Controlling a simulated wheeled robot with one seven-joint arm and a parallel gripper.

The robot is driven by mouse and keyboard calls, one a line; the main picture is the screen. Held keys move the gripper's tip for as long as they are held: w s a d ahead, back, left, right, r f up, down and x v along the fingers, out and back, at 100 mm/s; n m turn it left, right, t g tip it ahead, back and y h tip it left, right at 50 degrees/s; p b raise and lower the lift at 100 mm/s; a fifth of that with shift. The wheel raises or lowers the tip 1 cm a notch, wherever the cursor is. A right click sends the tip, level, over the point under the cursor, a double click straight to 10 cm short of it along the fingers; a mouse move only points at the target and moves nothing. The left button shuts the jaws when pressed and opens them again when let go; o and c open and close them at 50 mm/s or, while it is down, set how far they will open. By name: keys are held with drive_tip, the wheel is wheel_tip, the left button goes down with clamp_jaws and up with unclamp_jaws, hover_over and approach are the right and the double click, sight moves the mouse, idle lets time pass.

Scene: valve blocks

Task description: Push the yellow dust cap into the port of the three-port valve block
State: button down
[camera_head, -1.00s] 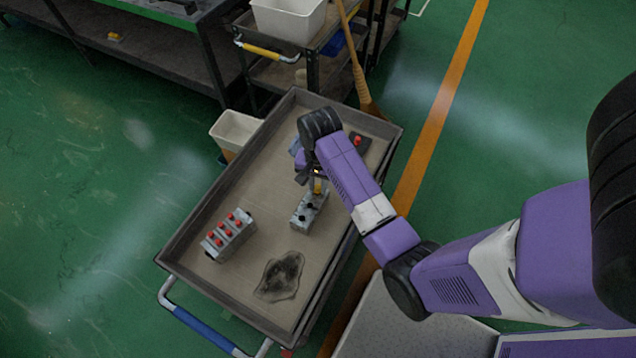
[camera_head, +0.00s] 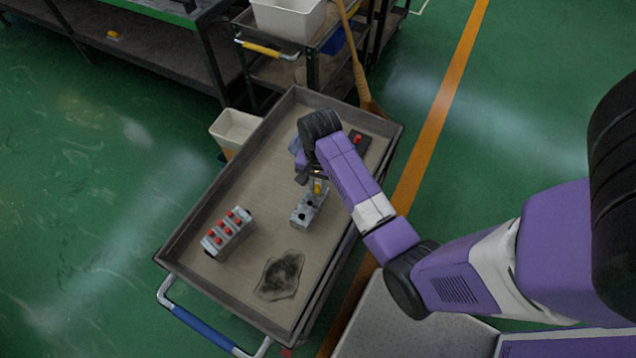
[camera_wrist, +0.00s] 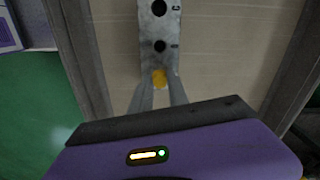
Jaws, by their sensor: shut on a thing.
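The grey three-port valve block (camera_head: 302,213) lies on the cart's tray, below my gripper. In the wrist view the block (camera_wrist: 159,28) shows two dark open ports. The yellow dust cap (camera_wrist: 159,78) is between my fingertips at the block's near end. My gripper (camera_wrist: 160,84) is shut on the cap. In the head view the yellow cap (camera_head: 318,187) shows just under my gripper (camera_head: 316,182), over the block's far end. The port at that end is hidden by the cap and fingers, so how deep the cap sits cannot be told.
A second grey block (camera_head: 228,235) with several red caps stands at the left on the tray (camera_head: 255,185). A dark stain (camera_head: 280,275) marks the near part. A dark piece with a red top (camera_head: 358,141) lies at the far right. Raised tray walls surround all this.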

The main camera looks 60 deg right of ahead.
drive_tip(key=c, duration=1.2)
unclamp_jaws()
wheel_tip(320, 180, up, 8)
drive_tip(key=shift+f+b, duration=0.1)
drive_tip(key=shift+b, duration=0.2)
